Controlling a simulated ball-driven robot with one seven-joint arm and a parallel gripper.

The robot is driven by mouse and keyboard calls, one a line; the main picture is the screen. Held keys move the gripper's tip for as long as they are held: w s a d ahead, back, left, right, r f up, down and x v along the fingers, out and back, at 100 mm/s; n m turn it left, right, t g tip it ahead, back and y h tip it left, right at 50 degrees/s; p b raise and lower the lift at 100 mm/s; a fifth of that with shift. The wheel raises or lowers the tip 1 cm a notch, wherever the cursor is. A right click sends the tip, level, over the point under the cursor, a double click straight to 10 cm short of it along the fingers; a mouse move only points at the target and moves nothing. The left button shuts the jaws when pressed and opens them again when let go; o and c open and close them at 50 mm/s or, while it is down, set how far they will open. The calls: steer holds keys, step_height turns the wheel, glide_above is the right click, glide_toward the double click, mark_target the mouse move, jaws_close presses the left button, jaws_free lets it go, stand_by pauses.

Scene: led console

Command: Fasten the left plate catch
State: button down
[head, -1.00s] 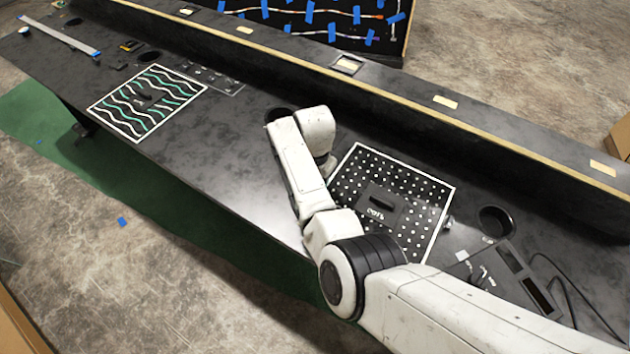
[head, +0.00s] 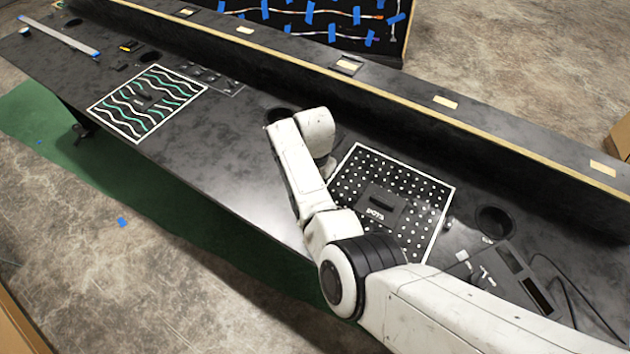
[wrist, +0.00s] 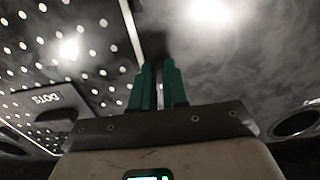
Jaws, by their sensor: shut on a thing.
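The dotted plate (head: 345,190) with a white border and a black handle block marked DOTS lies flat on the black console. It also shows at the left of the wrist view (wrist: 95,45). My gripper (wrist: 160,72) has green fingers, seen close together beside the plate's white edge line. They are shut on the left plate catch, which the fingers almost wholly hide. Whether the catch is fastened cannot be seen. In the head view my arm covers the gripper and the plate's left edge. A small catch (head: 447,224) shows at the plate's right edge.
A round black recess (head: 495,222) and a switch box with cables (head: 510,275) are to the right. A wavy-line plate (head: 148,103) lies far left. A raised ledge (head: 440,115) runs along the back. Bare console lies left of my arm.

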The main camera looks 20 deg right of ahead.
steer(key=shift+n, duration=0.3)
steer(key=n, duration=0.1)
steer(key=n+p, duration=0.1)
steer(key=n, duration=0.1)
steer(key=shift+s+d+r, duration=0.1)
steer(key=shift+s+d, duration=0.15)
steer(key=shift+d, duration=0.05)
steer(key=n, duration=0.1)
steer(key=n+p, duration=0.1)
steer(key=n, duration=0.3)
steer(key=shift+s+d, duration=0.15)
steer(key=shift+d, duration=0.2)
steer(key=n, duration=0.4)
steer(key=shift+d+p, duration=0.35)
steer(key=shift+d, duration=0.05)
steer(key=n, duration=0.5)
steer(key=shift+w+d, duration=0.2)
steer(key=shift+d, duration=0.1)
steer(key=shift+n, duration=0.3)
steer(key=c, duration=1.1)
jaws_free()
steer(key=shift+c, duration=0.2)
step_height(320, 180, up, 11)
steer(key=shift+f, duration=0.2)
